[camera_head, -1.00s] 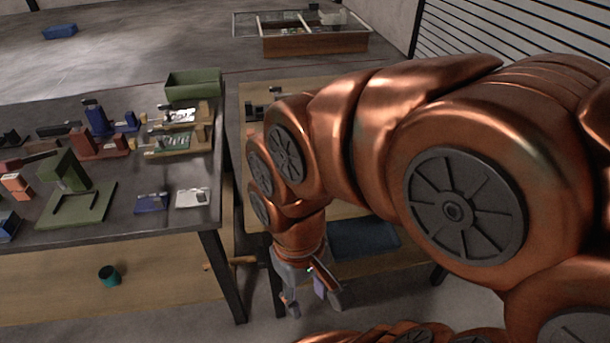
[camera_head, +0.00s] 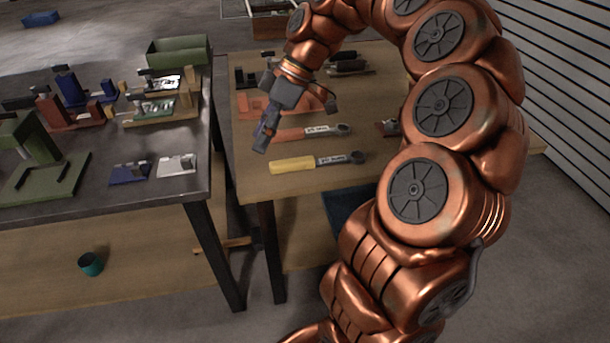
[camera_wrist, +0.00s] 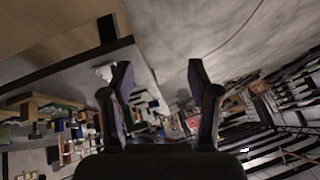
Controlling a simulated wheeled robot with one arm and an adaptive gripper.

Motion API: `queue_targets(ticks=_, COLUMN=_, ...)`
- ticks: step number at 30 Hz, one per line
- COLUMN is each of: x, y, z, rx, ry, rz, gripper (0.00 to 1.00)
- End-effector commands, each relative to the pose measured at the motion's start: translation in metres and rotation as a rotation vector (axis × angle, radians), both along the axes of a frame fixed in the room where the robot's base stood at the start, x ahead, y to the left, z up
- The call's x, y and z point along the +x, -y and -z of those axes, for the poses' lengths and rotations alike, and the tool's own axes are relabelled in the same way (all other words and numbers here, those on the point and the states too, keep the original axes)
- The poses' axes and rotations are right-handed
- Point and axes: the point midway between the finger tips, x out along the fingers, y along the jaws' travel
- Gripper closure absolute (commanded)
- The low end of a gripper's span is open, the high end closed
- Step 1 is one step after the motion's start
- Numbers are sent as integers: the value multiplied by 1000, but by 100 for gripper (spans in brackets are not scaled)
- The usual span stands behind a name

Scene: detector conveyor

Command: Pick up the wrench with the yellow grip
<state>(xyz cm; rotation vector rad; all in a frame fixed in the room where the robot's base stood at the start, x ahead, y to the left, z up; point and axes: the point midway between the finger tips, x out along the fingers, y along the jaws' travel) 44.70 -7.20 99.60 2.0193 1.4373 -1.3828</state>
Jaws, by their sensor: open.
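The wrench with the yellow grip (camera_head: 293,165) lies on the right wooden table in the head view, near its front edge, with its metal head to the right. A wrench with an orange-red grip (camera_head: 291,135) lies just behind it, roughly parallel. My gripper (camera_head: 266,136) is above the table's left part, left of and behind the yellow grip, and apart from it. In the wrist view my gripper (camera_wrist: 160,90) has its two fingers wide apart with nothing between them. No wrench can be made out in the wrist view.
The dark-topped table (camera_head: 100,195) on the left holds several fixtures and a green bin (camera_head: 180,52). A gap separates it from the wooden table (camera_head: 330,185). More tools lie behind the wrenches. A teal cup (camera_head: 91,264) stands on the lower shelf.

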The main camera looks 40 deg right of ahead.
Motion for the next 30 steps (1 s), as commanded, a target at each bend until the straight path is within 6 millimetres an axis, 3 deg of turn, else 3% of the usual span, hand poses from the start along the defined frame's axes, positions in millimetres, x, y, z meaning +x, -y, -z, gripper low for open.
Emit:
queue_targets(ticks=1, x=12, y=22, z=20, rx=29, ry=35, rz=-6, gripper=40)
queue_targets(ticks=4, x=28, y=64, z=42, rx=71, ry=122, rz=-29, gripper=40)
queue_targets(ticks=9, x=38, y=132, z=82, rx=108, ry=246, rz=-48, gripper=40)
queue_targets(ticks=15, x=34, y=182, z=112, rx=111, ry=330, rz=-51, gripper=40)
queue_targets(ticks=20, x=32, y=193, z=119, rx=109, ry=353, rz=-54, gripper=40)
queue_targets(ticks=30, x=37, y=178, z=133, rx=110, ry=351, rz=-57, gripper=40)
